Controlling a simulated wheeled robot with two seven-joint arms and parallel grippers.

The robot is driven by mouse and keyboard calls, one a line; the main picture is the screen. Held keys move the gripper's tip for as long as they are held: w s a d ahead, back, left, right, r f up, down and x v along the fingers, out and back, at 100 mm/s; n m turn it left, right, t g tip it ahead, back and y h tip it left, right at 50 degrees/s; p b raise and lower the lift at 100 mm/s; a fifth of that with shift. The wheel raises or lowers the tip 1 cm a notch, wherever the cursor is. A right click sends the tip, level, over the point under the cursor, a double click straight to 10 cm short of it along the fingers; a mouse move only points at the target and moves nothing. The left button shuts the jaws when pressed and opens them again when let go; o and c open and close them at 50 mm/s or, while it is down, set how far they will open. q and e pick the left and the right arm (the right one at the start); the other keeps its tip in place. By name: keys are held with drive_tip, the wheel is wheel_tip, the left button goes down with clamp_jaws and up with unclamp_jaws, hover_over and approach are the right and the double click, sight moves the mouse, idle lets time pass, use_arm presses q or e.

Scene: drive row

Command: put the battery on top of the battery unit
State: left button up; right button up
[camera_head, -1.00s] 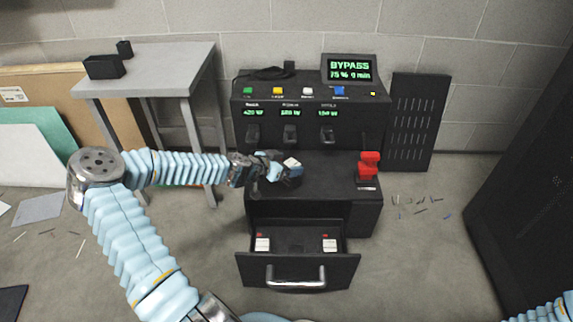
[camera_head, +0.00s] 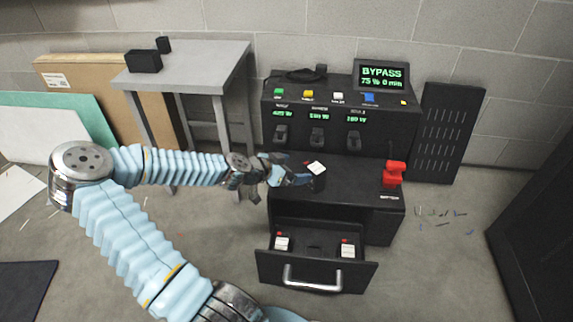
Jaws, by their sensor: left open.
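The battery unit (camera_head: 350,208) is a black cabinet with a bypass screen, a ledge and a pulled-out drawer. A dark block with a white top and a bit of red, seemingly the battery (camera_head: 318,182), stands on the left part of the ledge. My left gripper (camera_head: 298,178) is open, just left of this block; its fingertips are very near it, and I cannot tell whether they touch. My right gripper is out of view.
The open drawer (camera_head: 316,272) holds dark items with white and red marks. A red switch (camera_head: 394,174) stands on the ledge at the right. A grey table (camera_head: 195,65) with black boxes (camera_head: 144,61) stands left. A dark cabinet (camera_head: 535,225) is at right.

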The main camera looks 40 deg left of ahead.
use_arm(q)
drive_tip(key=v, duration=0.3)
idle(1.3)
